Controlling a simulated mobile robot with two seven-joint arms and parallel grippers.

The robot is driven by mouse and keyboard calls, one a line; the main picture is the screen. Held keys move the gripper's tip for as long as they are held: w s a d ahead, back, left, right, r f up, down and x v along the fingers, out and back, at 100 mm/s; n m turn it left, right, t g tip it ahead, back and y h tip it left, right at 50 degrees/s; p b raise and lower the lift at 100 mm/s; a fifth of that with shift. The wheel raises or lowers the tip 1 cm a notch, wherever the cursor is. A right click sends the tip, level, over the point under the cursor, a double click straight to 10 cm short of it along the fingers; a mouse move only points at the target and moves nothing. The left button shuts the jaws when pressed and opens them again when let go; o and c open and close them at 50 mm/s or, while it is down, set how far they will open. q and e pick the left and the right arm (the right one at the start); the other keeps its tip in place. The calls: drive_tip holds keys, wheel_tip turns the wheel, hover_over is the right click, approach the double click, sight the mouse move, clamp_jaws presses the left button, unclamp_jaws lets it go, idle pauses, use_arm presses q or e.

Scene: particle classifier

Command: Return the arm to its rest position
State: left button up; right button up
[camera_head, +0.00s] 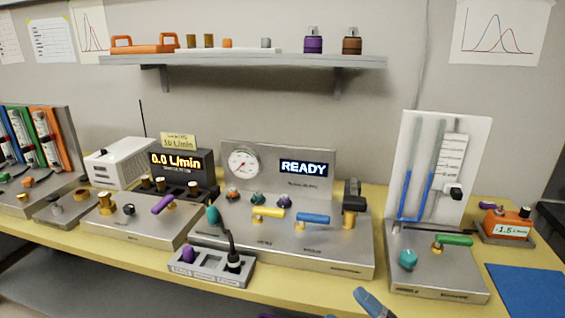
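Neither of my arms can be made out over the bench, and no gripper shows clearly. A blue-grey piece (372,303) juts up from the bottom edge, right of centre. It is cut off by the frame, and I cannot tell whether it belongs to one of my arms. The yellow bench (250,294) carries the instruments. The middle unit (305,255) has a round gauge (243,164), a lit READY display (303,168), and a yellow and a blue lever. The flow meter display (176,162) reads 0.0 L/min.
A manometer panel (446,135) with blue liquid stands at right, behind a green-levered base (435,278). A small grey holder (212,274) sits at the front edge. An orange meter (507,222) and blue mat (529,289) are far right. A shelf (245,62) hangs above.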

drive_tip(key=s+d+f+m+g+h, duration=0.1)
drive_tip(key=s+d+f+m+h, duration=0.2)
drive_tip(key=f+m, duration=0.4)
drive_tip(key=s+d+f+m+g+h, duration=0.1)
drive_tip(key=s+f+m+g+h, duration=0.1)
drive_tip(key=s+f+m+h, duration=0.45)
drive_tip(key=s+d+f+m+g+h, duration=0.1)
drive_tip(key=d+f+m+h, duration=0.3)
drive_tip(key=f, duration=0.5)
use_arm(q)
wheel_tip(320, 180, up, 16)
drive_tip(key=s+a+p, duration=0.1)
drive_tip(key=a+p, duration=0.1)
drive_tip(key=p, duration=2.2)
drive_tip(key=shift+s+r+y, duration=0.2)
drive_tip(key=shift+y, duration=0.1)
use_arm(e)
wheel_tip(320, 180, up, 16)
drive_tip(key=s+m, duration=0.1)
drive_tip(key=s, duration=0.1)
drive_tip(key=shift+d+g, duration=0.25)
drive_tip(key=shift+g, duration=0.05)
use_arm(q)
drive_tip(key=shift+d+r, duration=0.15)
drive_tip(key=shift+r, duration=0.05)
